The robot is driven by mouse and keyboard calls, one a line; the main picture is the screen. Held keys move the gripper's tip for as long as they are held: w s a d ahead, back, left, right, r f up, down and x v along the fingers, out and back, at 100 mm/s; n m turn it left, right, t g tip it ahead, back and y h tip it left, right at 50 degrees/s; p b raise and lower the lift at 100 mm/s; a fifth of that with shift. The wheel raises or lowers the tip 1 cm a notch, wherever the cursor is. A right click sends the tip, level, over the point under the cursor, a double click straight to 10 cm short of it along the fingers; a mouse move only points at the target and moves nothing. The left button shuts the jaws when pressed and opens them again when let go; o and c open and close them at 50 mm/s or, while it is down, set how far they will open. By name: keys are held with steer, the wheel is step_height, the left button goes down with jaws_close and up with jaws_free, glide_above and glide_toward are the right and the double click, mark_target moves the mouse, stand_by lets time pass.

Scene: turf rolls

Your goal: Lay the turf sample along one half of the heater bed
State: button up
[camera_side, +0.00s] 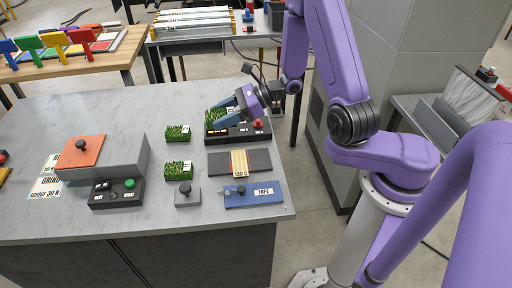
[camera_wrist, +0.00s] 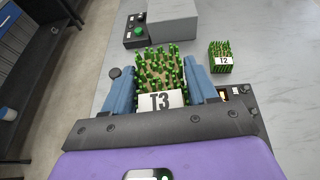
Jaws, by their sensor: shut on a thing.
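My gripper (camera_side: 226,109) has blue fingers and is shut on the turf sample, a green grassy block with a white T3 label. The turf sample (camera_wrist: 160,73) fills the space between the fingers (camera_wrist: 161,85) in the wrist view. In the side view the turf sample (camera_side: 213,117) is at the left part of a black unit with an orange display and red button, which looks like the heater bed (camera_side: 240,136). It also shows in part right of the fingers in the wrist view (camera_wrist: 240,113). I cannot tell whether the turf touches it.
Two other turf blocks (camera_side: 178,133) (camera_side: 177,171) stand to the left; one labelled T2 (camera_wrist: 220,58) shows in the wrist view. A dark plate (camera_side: 218,162) labelled 120 C, a blue TAPE plate (camera_side: 238,203) and a knobbed block (camera_side: 187,197) lie nearer. A grey box (camera_side: 128,165) stands left.

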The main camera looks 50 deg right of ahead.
steer(key=s+d, duration=0.2)
steer(key=d, duration=0.4)
steer(key=s+a, duration=0.5)
steer(key=s, duration=0.8)
glide_above(228, 162)
steer(key=shift+m+t+h, duration=0.3)
steer(key=shift+m+t, duration=0.1)
step_height(228, 162, down, 10)
steer(key=shift+w+f, duration=0.15)
steer(key=shift+f, duration=1.55)
steer(key=o, duration=1.1)
